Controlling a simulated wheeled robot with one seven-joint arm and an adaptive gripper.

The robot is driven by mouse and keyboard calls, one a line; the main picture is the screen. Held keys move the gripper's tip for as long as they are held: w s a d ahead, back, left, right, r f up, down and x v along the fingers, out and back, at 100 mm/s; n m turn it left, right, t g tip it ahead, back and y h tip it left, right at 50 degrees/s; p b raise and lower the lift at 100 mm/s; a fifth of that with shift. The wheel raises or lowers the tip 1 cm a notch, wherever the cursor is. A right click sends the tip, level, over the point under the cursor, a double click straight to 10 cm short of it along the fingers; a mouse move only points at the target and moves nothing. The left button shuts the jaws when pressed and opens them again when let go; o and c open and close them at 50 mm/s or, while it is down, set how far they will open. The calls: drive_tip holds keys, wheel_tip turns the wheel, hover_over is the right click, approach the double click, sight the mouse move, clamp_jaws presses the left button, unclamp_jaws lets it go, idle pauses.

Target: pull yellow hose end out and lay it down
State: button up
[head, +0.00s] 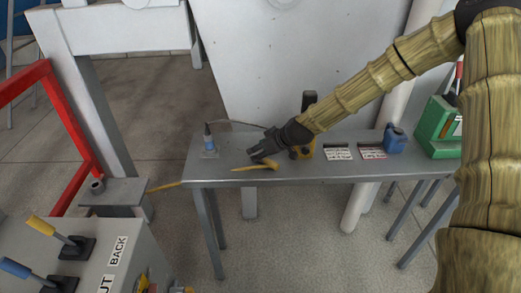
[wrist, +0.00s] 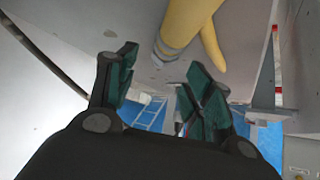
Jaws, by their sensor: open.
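The yellow hose end (head: 255,168) is on the grey table, just in front of and below my gripper (head: 262,155). In the wrist view the yellow hose (wrist: 185,25) shows a metal collar at its end, with a second yellow piece (wrist: 212,45) beside it. My gripper (wrist: 160,88) is open there, with nothing between its dark green pads; the hose is apart from the fingers. I cannot see the hose seated in any fitting.
The grey table (head: 225,174) holds a blue-topped bottle (head: 208,138) at left, two cards (head: 338,154), a blue can (head: 395,138) and a green box (head: 438,128) at right. A lever panel (head: 90,262) stands at front left. Clear tabletop lies between the bottle and my gripper.

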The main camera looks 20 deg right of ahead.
drive_tip(key=v, duration=1.2)
idle(0.3)
drive_tip(key=shift+s+f, duration=0.15)
